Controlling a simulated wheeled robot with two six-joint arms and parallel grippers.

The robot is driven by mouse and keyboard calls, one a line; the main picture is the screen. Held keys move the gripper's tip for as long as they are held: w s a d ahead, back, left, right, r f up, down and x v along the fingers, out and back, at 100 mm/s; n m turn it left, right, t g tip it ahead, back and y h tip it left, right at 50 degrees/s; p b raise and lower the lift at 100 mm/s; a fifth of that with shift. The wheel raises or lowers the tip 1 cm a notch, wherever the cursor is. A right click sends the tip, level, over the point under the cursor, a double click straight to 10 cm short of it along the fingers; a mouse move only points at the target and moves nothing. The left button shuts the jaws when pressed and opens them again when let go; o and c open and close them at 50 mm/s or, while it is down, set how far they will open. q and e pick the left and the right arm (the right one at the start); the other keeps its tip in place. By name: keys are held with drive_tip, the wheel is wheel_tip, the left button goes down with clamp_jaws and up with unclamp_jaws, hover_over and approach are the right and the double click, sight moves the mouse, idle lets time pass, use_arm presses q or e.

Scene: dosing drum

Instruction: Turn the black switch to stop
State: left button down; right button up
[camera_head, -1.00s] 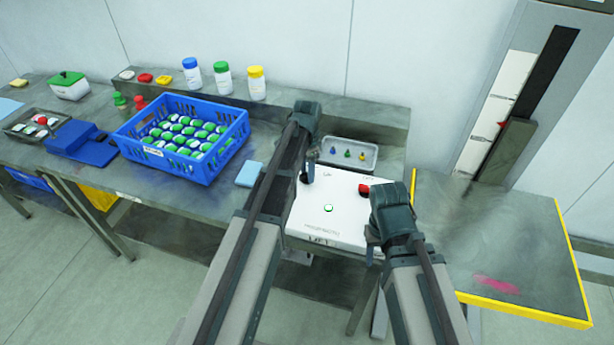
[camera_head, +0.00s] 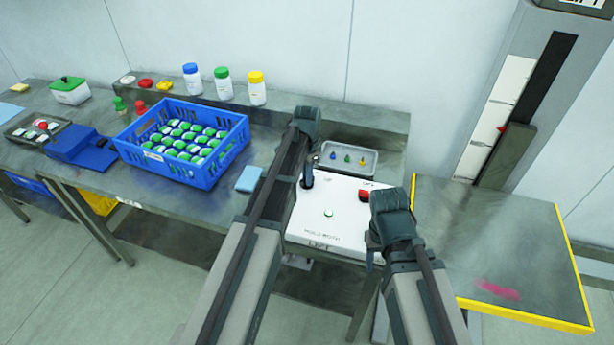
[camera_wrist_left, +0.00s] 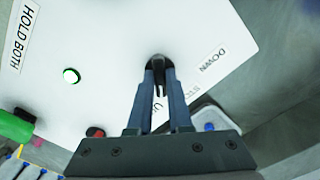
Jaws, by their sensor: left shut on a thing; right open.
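A white control panel (camera_head: 345,215) lies on the bench, with a green-lit button (camera_head: 328,213) in its middle and a red button (camera_head: 364,195) near its right edge. The black switch (camera_wrist_left: 158,88) is at the panel's far left; in the left wrist view, DOWN, STOP and UP labels sit beside it, STOP partly hidden by a finger. My left gripper (camera_head: 308,180) is shut on the switch, one finger on each side. The switch's exact angle is hard to read. My right gripper (camera_head: 372,252) is open at the panel's right edge, its fingertips mostly hidden.
A grey tray (camera_head: 372,170) with small coloured pieces stands behind the panel. A blue crate (camera_head: 185,170) of green-and-white items and a light blue block (camera_head: 249,178) are to the left. A yellow-edged lift platform (camera_head: 500,250) is to the right, its column marked by a red pointer (camera_head: 502,128).

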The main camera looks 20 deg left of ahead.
use_arm(q)
drive_tip(key=n, duration=0.4)
drive_tip(key=shift+n, duration=2.1)
drive_tip(key=c, duration=0.8)
unclamp_jaws()
drive_tip(key=shift+c, duration=0.2)
wheel_tip(320, 180, up, 14)
drive_tip(key=p, duration=1.3)
drive_tip(key=shift+p, duration=0.4)
